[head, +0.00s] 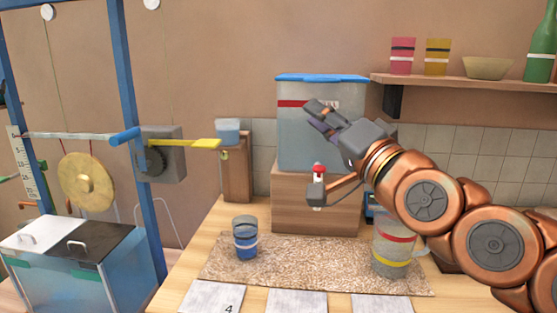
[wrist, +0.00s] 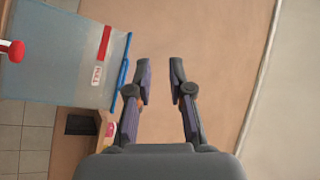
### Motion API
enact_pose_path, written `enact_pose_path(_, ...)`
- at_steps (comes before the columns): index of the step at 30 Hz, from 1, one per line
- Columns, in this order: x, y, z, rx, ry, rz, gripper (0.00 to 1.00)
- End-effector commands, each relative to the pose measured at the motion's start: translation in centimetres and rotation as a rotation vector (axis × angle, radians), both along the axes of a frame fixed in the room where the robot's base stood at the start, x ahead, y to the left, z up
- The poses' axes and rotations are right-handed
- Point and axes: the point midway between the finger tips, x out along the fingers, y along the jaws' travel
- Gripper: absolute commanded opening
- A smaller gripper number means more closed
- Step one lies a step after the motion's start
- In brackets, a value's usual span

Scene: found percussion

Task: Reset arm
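My gripper (head: 312,114) is raised in front of the large clear container (head: 297,135) with a blue lid and a red stripe. In the wrist view, my gripper (wrist: 160,75) has its two fingers apart with nothing between them, only bare wall behind. The container also shows in the wrist view (wrist: 65,60), to the left of the fingers and turned on its side. My arm reaches in from the right of the head view and hides part of the container and the wall.
Below stand a red-topped tap (head: 318,185), a wooden block (head: 290,215), a blue cup (head: 245,240) and a banded jug (head: 393,250) on a speckled mat (head: 320,272). A shelf (head: 460,84) holds cups, a bowl and a bottle. A blue frame (head: 125,90) with a gong (head: 86,182) stands left.

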Motion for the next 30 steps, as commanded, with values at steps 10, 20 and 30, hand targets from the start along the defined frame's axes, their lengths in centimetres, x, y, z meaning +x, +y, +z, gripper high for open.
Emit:
enact_pose_path(10,-2.0,2.9,-11.9,-0.538,0.332,0.067,0.20)
enact_pose_path(20,-10.7,-2.7,-24.2,-1.032,0.807,0.181,0.20)
enact_pose_path(30,-24.1,-10.2,-27.8,-1.281,1.325,0.348,0.20)
